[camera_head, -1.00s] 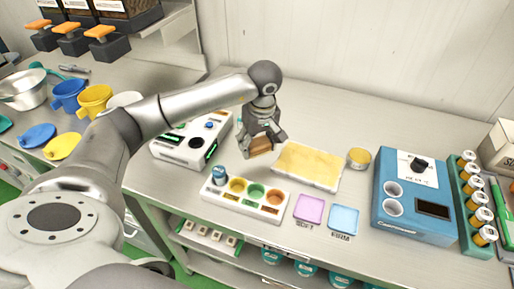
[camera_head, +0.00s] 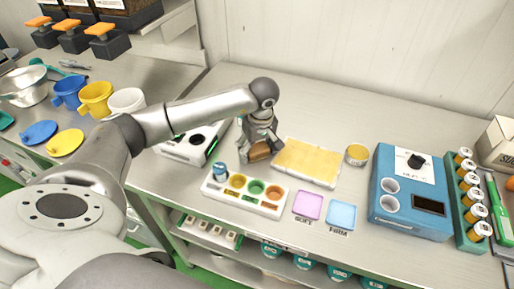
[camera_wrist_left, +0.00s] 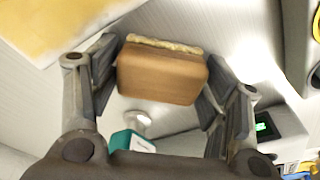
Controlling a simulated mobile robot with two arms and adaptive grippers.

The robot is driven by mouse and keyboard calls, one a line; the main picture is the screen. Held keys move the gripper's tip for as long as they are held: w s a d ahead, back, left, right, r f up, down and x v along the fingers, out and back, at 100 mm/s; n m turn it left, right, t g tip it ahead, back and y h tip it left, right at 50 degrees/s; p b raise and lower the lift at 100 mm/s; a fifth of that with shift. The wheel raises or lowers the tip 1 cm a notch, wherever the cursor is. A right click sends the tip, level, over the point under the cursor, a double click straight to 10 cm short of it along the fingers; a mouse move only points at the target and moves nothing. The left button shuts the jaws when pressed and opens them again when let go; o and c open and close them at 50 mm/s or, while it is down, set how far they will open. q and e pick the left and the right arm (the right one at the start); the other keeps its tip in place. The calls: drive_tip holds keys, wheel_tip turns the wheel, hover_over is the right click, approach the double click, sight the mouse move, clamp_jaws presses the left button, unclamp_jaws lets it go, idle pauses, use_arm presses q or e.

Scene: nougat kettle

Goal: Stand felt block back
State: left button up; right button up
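The felt block (camera_head: 259,152) is a brown wooden block. In the left wrist view the block (camera_wrist_left: 162,75) shows a rough pale-yellow layer along its far edge. My left gripper (camera_head: 261,141) is around it, with one finger on each side, and looks shut on it. In the left wrist view the gripper (camera_wrist_left: 160,85) has its pads against or very close to the block's two ends. The block is just left of the yellow slab (camera_head: 306,162). I cannot tell whether it touches the table. My right gripper is not in view.
A white device (camera_head: 172,151) stands to the left. Pink (camera_head: 308,205) and blue (camera_head: 341,214) pads lie front right. A blue machine (camera_head: 408,222) stands further right. The back table is clear.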

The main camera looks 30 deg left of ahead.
sight(260, 151)
use_arm(q)
drive_tip(key=shift+r, duration=0.5)
wheel_tip(260, 151, up, 11)
drive_tip(key=d+b, duration=0.1)
drive_tip(key=b, duration=0.1)
drive_tip(key=shift+s+d+r+b, duration=0.15)
drive_tip(key=shift+s+d+b, duration=0.15)
drive_tip(key=shift+s, duration=0.15)
